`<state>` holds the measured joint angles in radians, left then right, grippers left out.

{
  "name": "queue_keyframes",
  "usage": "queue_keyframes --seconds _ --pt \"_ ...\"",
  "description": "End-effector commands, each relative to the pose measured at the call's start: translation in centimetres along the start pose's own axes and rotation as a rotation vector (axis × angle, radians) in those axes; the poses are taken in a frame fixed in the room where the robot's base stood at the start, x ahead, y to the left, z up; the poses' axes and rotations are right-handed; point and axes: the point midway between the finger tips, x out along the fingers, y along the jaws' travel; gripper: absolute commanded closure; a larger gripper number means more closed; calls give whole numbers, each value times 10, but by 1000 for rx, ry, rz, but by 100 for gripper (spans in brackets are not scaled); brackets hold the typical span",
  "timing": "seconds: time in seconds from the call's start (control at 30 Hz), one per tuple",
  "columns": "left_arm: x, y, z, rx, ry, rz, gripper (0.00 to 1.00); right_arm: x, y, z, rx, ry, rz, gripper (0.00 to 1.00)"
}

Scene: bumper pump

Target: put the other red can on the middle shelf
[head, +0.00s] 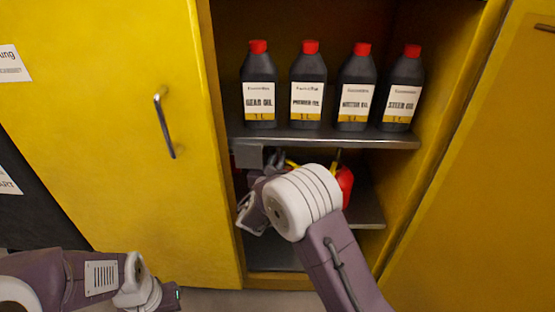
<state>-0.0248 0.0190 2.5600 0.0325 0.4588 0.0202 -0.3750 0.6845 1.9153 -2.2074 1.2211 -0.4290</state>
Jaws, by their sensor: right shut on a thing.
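A red can (346,186) shows in part on the middle shelf (371,215), just right of my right wrist, which covers much of this shelf. My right gripper (262,168) reaches into the cabinet at the left of that shelf, below the upper shelf. It is shut on a red can that is mostly hidden behind the gripper and wrist. Yellow bits show just above the wrist. Whether the held can touches the shelf cannot be told. My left gripper (172,296) is low at the left in front of the cabinet; its fingers are not clear.
Several dark oil bottles with red caps (308,88) stand on the upper shelf (300,137), close above my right gripper. A yellow door (110,120) with a metal handle (164,125) is at the left. Another yellow panel (490,170) is at the right.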

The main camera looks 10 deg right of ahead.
Motion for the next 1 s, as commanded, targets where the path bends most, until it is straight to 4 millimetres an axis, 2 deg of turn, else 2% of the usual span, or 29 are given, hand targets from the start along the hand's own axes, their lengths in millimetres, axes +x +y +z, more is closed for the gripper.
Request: queue_keyframes --seconds 0.37,0.4,0.47,0.9,1.0 --pt "3 0 0 0 0 0 100 0 0 0 3 -9 0 100" --pt "2 0 0 0 0 0 100 0 0 -2 0 0 0 78" --pt "2 0 0 0 0 0 100 0 0 -2 0 0 0 65" --pt "-2 0 0 0 0 0 100 0 0 2 0 0 -1 65" --pt "-6 0 -1 0 0 0 100 -11 1 2 -2 1 2 65"
